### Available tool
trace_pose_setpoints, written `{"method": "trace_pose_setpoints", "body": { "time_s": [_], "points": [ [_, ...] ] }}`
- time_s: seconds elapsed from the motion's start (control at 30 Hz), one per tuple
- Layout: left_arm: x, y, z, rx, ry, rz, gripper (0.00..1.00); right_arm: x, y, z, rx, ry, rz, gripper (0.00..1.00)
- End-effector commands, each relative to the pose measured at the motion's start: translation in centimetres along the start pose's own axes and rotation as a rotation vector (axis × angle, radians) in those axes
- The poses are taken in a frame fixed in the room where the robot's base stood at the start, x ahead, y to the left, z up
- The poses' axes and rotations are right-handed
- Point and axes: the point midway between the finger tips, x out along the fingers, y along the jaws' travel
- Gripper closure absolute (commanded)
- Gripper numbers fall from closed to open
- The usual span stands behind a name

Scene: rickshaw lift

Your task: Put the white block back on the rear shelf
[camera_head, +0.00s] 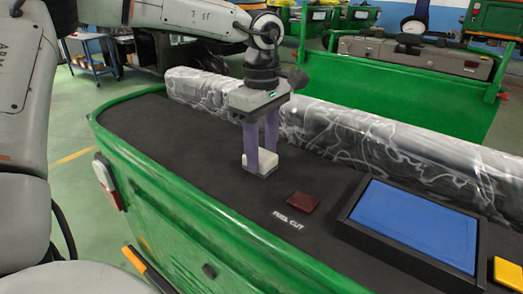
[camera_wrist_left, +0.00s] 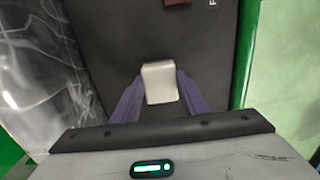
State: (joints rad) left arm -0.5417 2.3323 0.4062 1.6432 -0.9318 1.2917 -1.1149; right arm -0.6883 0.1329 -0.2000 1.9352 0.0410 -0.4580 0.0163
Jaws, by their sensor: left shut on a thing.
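The white block (camera_head: 267,161) is between the purple fingers of my left gripper (camera_head: 261,158), low over the black top of the green rickshaw's rear shelf (camera_head: 170,130). In the left wrist view the white block (camera_wrist_left: 160,82) sits between the two fingertips of the left gripper (camera_wrist_left: 160,92), which is shut on it. Whether the block touches the shelf surface cannot be told for sure. My right gripper is not in view.
A dark red block (camera_head: 303,202) lies on the shelf by the "FUEL CUT" lettering. A blue panel in a black frame (camera_head: 415,225) and a yellow piece (camera_head: 508,273) are to the right. A wrapped roll (camera_head: 350,130) runs along the shelf's far side.

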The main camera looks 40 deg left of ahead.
Motion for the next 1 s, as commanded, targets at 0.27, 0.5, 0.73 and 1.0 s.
{"method": "trace_pose_setpoints", "body": {
  "time_s": [0.27, 0.5, 0.73, 1.0],
  "points": [
    [0.0, -0.1, 0.0, 0.0, 0.0, -0.002, 0.41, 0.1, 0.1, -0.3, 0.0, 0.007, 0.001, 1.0],
    [-0.1, 0.0, 0.0, 0.0, 0.0, -0.001, 0.41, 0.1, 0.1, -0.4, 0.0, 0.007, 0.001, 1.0],
    [-3.0, 0.1, 0.0, -0.001, 0.0, 0.004, 0.41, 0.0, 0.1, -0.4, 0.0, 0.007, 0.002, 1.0],
    [-8.8, 0.1, 0.0, 0.0, 0.001, 0.002, 0.41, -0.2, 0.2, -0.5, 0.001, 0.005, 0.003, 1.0]
  ]
}}
